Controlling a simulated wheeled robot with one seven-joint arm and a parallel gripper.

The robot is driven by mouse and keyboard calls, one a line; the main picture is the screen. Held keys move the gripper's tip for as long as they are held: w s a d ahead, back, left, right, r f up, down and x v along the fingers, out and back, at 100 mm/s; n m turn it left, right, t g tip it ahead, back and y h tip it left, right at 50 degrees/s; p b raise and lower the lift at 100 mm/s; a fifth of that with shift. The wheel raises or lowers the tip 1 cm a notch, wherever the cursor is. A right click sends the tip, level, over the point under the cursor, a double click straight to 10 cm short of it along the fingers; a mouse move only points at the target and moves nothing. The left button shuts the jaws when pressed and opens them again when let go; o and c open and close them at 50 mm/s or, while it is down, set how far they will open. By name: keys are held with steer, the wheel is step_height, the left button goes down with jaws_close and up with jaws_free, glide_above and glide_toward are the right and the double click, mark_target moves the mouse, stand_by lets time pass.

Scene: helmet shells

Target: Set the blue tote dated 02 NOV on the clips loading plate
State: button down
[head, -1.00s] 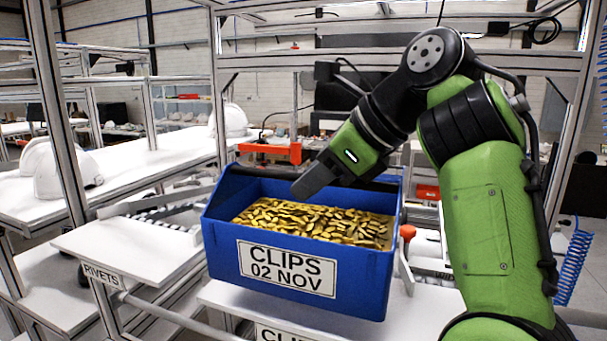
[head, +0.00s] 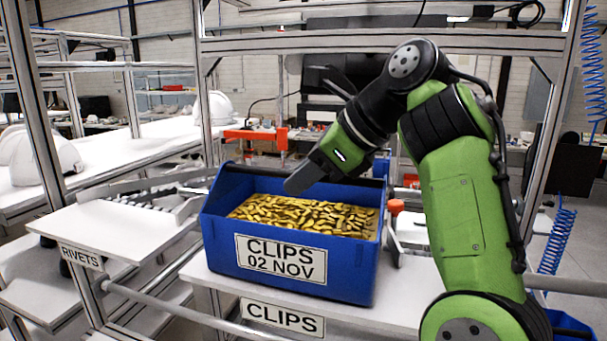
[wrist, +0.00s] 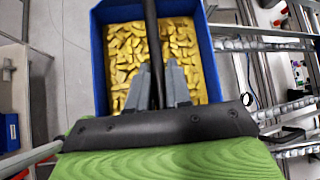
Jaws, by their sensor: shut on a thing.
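The blue tote (head: 215,240), labelled CLIPS 02 NOV, is upright and filled with gold clips (head: 300,212). It is over the white plate (head: 400,314), whose front edge carries a CLIPS label (head: 282,318). I cannot tell whether the tote's underside touches the plate. My gripper (head: 300,184) reaches over the tote from the right. In the wrist view, my gripper's grey fingers (wrist: 158,85) are shut on the tote's black handle bar (wrist: 151,25). The tote's blue wall (wrist: 97,60) and the clips show on both sides of the bar.
The white RIVETS plate (head: 115,230) is to the left. A red-orange part (head: 255,135) stands behind the tote, and a red knob (head: 396,206) is close to its right side. Metal frame posts (head: 40,100) flank the station. White helmet shells (head: 40,155) lie on the left bench.

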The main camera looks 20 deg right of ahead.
steer(key=shift+r, duration=0.1)
steer(key=shift+f, duration=0.3)
steer(key=c, duration=1)
jaws_free()
steer(key=shift+s, duration=0.1)
